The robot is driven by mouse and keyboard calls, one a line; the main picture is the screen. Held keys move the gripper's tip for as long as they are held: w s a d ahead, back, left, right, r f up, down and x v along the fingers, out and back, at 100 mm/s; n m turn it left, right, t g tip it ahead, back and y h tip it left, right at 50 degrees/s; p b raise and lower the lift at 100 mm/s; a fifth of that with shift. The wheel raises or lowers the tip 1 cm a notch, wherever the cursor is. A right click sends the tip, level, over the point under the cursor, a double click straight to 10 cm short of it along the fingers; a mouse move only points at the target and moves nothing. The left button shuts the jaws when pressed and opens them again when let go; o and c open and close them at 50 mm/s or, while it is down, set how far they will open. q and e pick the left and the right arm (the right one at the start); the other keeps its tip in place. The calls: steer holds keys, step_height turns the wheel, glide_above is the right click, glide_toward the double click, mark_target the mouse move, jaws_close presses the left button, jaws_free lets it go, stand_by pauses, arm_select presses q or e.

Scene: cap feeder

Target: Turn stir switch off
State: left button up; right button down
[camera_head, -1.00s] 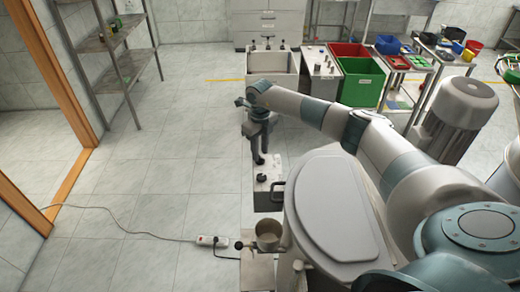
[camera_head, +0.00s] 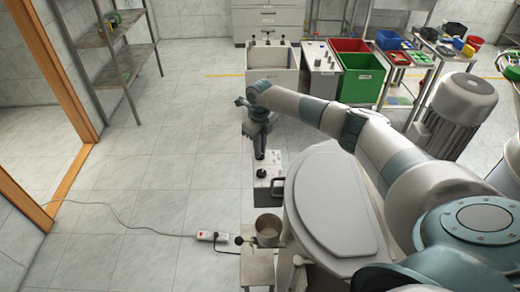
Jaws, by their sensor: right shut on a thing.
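A small light control box (camera_head: 276,166) stands beside the large lidded tank (camera_head: 335,200), on its left. A black knob (camera_head: 262,173) shows on top of the box. My right gripper (camera_head: 260,156) points down at the far part of the box, just beyond this knob. It is shut on a small dark part there, seemingly the stir switch, which the fingers mostly hide. The switch's position is too small and hidden to tell. My left gripper is not in view.
A metal pot (camera_head: 268,229) stands in front of the box, near a white power strip (camera_head: 212,237) with a cable on the floor. My right arm reaches over the tank. A sink (camera_head: 272,80) and red and green bins (camera_head: 362,88) stand behind.

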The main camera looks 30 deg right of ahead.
steer(key=shift+f+n+b, duration=0.1)
steer(key=shift+n+b, duration=0.2)
steer(key=shift+b, duration=0.15)
steer(key=n+b, duration=1)
steer(key=b, duration=0.3)
steer(key=shift+n+b, duration=0.3)
steer(key=shift+b, duration=0.05)
arm_select(q)
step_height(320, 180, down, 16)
steer(key=b, duration=0.2)
arm_select(e)
steer(key=shift+n, duration=0.8)
steer(key=n+b, duration=0.2)
steer(key=n, duration=0.2)
steer(key=shift+n, duration=0.4)
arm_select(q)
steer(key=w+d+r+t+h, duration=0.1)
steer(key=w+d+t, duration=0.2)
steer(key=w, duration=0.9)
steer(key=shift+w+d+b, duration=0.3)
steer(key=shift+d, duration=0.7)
arm_select(e)
steer(key=shift+r, duration=0.2)
steer(key=c, duration=1.8)
jaws_free()
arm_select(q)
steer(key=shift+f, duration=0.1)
arm_select(e)
steer(key=shift+r, duration=0.1)
